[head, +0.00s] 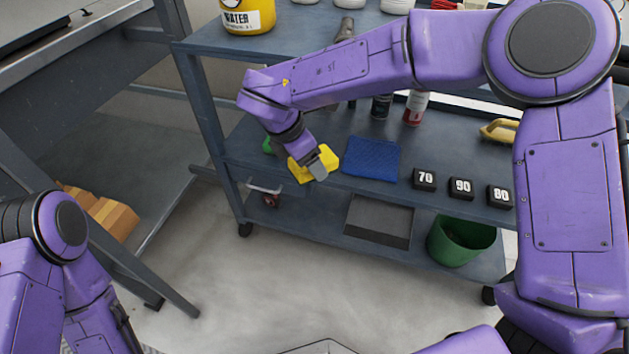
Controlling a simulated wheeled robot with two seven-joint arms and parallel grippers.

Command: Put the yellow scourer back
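The yellow scourer (328,156) is at the left end of the cart's middle shelf, just left of a folded blue cloth (371,158). My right arm reaches across from the right, and my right gripper (318,169) points down at the scourer. A grey finger overlaps the scourer and hides its middle. I cannot tell whether the fingers are closed on it, or whether it rests on the shelf or is slightly above it. My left arm shows at the lower left; its gripper is out of view.
Black blocks marked 70, 90 and 80 (461,188) line the shelf's front edge. Bottles (415,108) and a yellow-handled item (499,130) stand behind. A green bucket (461,243) and grey tray (379,222) are below. A yellow water container (247,15) is on top.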

